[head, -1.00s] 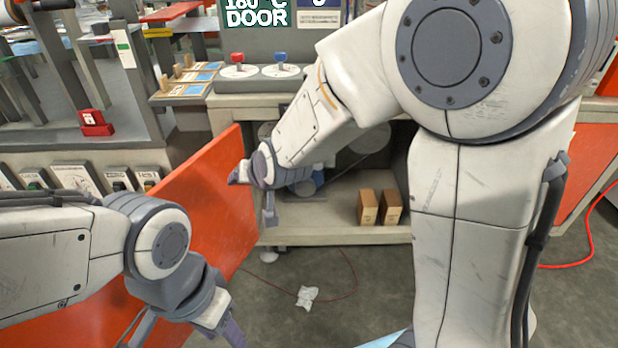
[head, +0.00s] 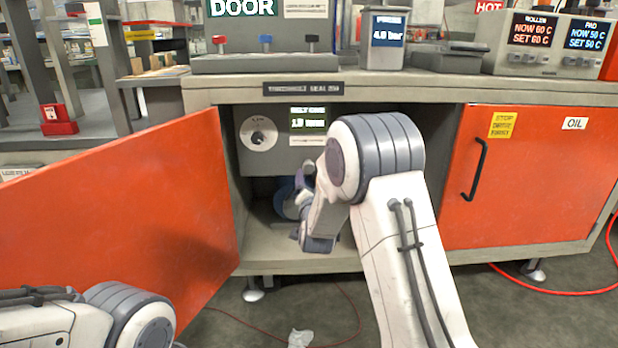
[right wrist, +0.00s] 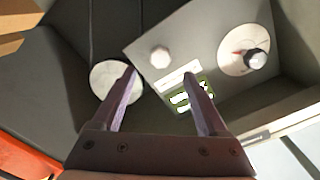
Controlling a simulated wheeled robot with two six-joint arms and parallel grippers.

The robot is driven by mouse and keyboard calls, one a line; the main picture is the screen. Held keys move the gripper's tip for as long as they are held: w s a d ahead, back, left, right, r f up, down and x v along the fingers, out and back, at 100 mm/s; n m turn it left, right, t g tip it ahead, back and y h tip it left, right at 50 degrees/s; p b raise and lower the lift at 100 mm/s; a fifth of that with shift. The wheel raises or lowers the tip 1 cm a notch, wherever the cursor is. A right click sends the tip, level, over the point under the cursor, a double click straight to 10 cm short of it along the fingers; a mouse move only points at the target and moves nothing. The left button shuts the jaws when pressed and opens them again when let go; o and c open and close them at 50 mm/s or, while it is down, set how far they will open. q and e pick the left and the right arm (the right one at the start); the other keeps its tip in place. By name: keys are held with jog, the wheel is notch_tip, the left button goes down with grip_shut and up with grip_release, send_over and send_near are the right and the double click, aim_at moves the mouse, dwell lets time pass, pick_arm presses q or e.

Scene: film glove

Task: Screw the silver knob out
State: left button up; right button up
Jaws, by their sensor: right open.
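The silver knob (right wrist: 160,57) is a small pale faceted knob on a grey panel inside the open cabinet, seen in the right wrist view. In the head view I cannot make it out; my arm covers part of the panel. My right gripper (right wrist: 160,76) is open and empty. Its two fingers point at the panel, with the knob showing just past the gap between their tips, apparently untouched. In the head view the right gripper (head: 303,182) is inside the cabinet below the panel. Only part of my left arm shows; its gripper is out of view.
A white disc (right wrist: 108,80) is beside the left finger. The open orange door (head: 130,215) stands left; a closed orange door (head: 535,180) is right.

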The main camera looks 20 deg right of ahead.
aim_at(309, 170)
jog(key=b+x, duration=0.3)
jog(key=x, duration=0.5)
jog(key=shift+f, duration=0.15)
jog(key=shift+x, duration=0.8)
grip_shut()
